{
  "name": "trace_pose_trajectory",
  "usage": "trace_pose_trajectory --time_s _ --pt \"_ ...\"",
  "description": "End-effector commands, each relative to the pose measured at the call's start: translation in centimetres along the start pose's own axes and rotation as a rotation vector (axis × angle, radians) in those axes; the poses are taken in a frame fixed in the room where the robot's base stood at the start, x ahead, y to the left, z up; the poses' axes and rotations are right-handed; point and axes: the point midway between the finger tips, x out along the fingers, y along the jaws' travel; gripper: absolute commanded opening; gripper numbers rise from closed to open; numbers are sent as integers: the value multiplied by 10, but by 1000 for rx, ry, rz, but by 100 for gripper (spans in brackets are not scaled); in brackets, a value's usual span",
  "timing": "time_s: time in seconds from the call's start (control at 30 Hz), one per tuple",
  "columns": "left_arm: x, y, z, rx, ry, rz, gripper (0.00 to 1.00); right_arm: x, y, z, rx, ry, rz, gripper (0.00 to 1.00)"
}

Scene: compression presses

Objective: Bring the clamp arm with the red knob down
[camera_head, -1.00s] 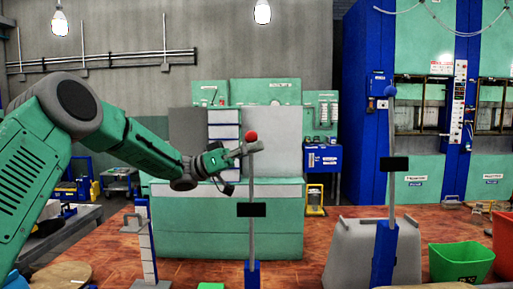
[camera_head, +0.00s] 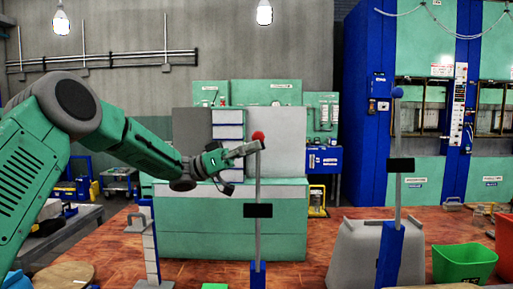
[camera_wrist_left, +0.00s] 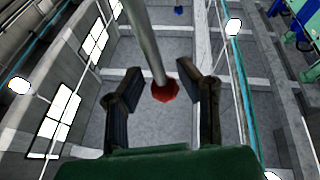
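The clamp arm with the red knob is a thin grey upright rod (camera_head: 258,190) with a black plate (camera_head: 258,211) and a blue base (camera_head: 257,275). Its red knob (camera_head: 258,136) is at the top. My left gripper (camera_head: 254,148) is at the knob's height, reaching in from the left. In the left wrist view its two dark fingers (camera_wrist_left: 165,100) are spread, with the red knob (camera_wrist_left: 165,91) between them and gaps on both sides. A second upright rod (camera_head: 397,130) with a blue knob (camera_head: 397,92) stands to the right. My right gripper is not in view.
A grey block (camera_head: 354,255) stands beside the blue-knob rod. A green bin (camera_head: 464,264) is at the right, and a white post with a grey handle (camera_head: 151,250) at the left. The brown tabletop between the two rods is partly clear.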

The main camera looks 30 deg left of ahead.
Motion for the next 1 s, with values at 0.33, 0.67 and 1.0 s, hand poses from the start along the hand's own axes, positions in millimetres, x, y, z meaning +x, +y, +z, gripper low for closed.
trace_pose_trajectory --time_s 0.33,0.67,1.0 --pt "-75 -3 0 0 5 -5 31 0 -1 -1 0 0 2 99" --pt "-115 -2 0 0 4 -3 31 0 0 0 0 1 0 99" --pt "-117 -2 0 0 4 -2 20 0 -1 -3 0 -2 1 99"
